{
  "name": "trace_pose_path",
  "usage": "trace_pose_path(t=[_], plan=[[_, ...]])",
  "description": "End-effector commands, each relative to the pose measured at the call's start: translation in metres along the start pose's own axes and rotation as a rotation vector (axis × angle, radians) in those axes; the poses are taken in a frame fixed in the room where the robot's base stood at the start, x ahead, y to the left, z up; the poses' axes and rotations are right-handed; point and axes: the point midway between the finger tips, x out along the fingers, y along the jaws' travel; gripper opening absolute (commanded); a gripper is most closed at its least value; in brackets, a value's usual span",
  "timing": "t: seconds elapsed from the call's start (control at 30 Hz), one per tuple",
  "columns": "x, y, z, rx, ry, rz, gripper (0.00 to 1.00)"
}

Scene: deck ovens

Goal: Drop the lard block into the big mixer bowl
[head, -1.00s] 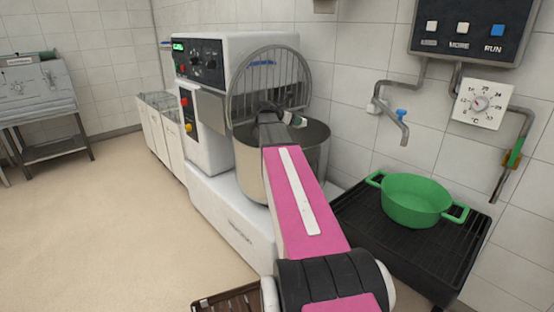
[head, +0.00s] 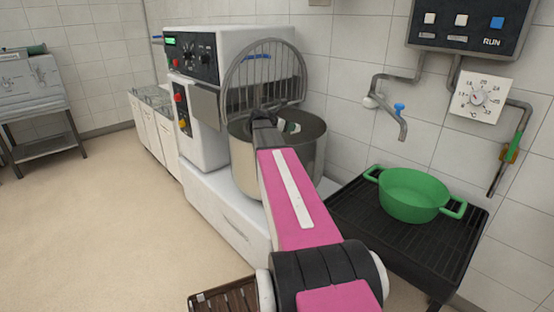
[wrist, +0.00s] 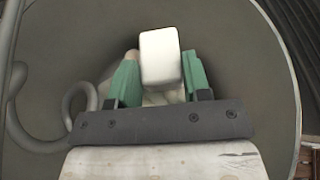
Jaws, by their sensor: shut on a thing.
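The big mixer bowl (head: 309,150) is a round steel bowl on the mixer, with its wire guard raised behind it. In the wrist view the bowl's grey inside (wrist: 235,50) fills most of the picture, with a curved metal hook (wrist: 38,138) at the left. My gripper (wrist: 160,78) has green fingers and is shut on the white lard block (wrist: 160,55). The block is over or inside the bowl's opening; its exact height above the bottom cannot be told. In the head view my arm hides much of the gripper, and the block is hard to make out there.
The white mixer (head: 204,120) with its control panel stands behind and left of the bowl. The raised wire guard (head: 262,75) is close to my arm. A green pot (head: 408,195) stands on a black ribbed stand (head: 385,235) at the right, below a wall tap (head: 398,122).

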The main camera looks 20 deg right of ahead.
Motion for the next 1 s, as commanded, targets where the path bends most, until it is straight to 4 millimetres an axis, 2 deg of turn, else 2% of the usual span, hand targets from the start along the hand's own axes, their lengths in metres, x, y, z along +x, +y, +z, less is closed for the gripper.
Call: trace_pose_path(t=[0.17,0.2,0.3,0.67,0.77,1.0], plan=[[0.000,0.000,0.000,0.000,-0.001,0.000,0.19],[0.000,0.000,0.000,0.000,-0.001,0.000,0.47],[0.000,0.000,0.000,0.000,-0.001,0.000,0.74],[-0.005,0.000,0.000,-0.001,0.000,0.000,0.74],[-0.018,-0.001,-0.001,-0.001,0.000,0.001,0.74],[-0.062,-0.001,0.000,0.000,-0.001,0.002,0.74]])
